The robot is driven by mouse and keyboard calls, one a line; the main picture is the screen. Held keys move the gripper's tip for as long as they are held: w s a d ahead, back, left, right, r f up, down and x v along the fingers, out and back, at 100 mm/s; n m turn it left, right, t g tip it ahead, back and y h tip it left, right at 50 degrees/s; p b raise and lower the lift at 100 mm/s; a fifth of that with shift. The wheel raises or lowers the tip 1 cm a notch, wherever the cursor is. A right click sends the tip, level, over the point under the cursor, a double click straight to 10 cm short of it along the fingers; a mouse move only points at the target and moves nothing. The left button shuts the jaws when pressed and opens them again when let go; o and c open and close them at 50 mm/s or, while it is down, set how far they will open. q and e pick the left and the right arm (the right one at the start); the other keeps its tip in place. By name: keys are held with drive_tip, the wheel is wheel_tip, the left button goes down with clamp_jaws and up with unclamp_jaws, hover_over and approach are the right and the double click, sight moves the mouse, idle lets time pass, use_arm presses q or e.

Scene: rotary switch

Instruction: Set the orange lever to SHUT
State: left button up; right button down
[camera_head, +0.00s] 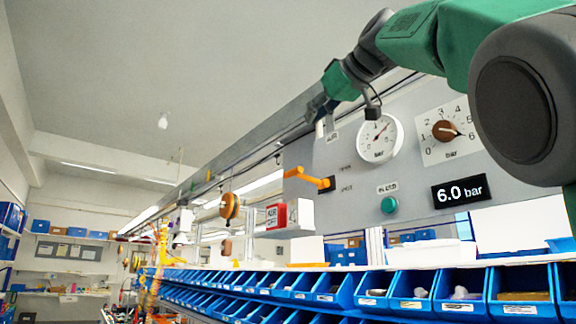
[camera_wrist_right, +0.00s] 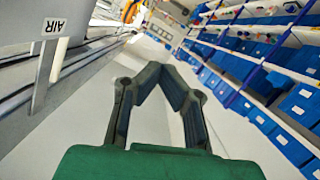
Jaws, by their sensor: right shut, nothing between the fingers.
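The orange lever (camera_head: 306,178) sits on the left part of the grey panel (camera_head: 345,215). It sticks out to the left and slightly up from a dark pivot. Two small labels stand to its right, one above the other, too blurred to read surely. My right gripper (camera_head: 317,112) hangs above the lever near the panel's top edge, apart from it. In the right wrist view the gripper (camera_wrist_right: 160,75) has its fingertips together with nothing between them. The lever does not show in that view. My left gripper is not in view.
The panel also bears a round gauge (camera_head: 380,138), a brown knob dial (camera_head: 445,131), a green button (camera_head: 389,205) and a 6.0 bar display (camera_head: 459,192). A red and white box (camera_head: 277,216) juts out lower left. Blue bins (camera_head: 425,292) line the shelf below.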

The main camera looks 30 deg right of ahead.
sight(309, 179)
drive_tip(key=w+f+p, duration=0.2)
drive_tip(key=w, duration=0.1)
drive_tip(key=w+d+f+p, duration=0.1)
drive_tip(key=w+f+p, duration=0.1)
drive_tip(key=w, duration=0.1)
drive_tip(key=w+f+p, duration=0.2)
drive_tip(key=w, duration=0.2)
drive_tip(key=shift+w+d+f, duration=0.1)
drive_tip(key=shift+d+f, duration=0.1)
drive_tip(key=shift+d, duration=0.1)
drive_tip(key=shift+w, duration=0.1)
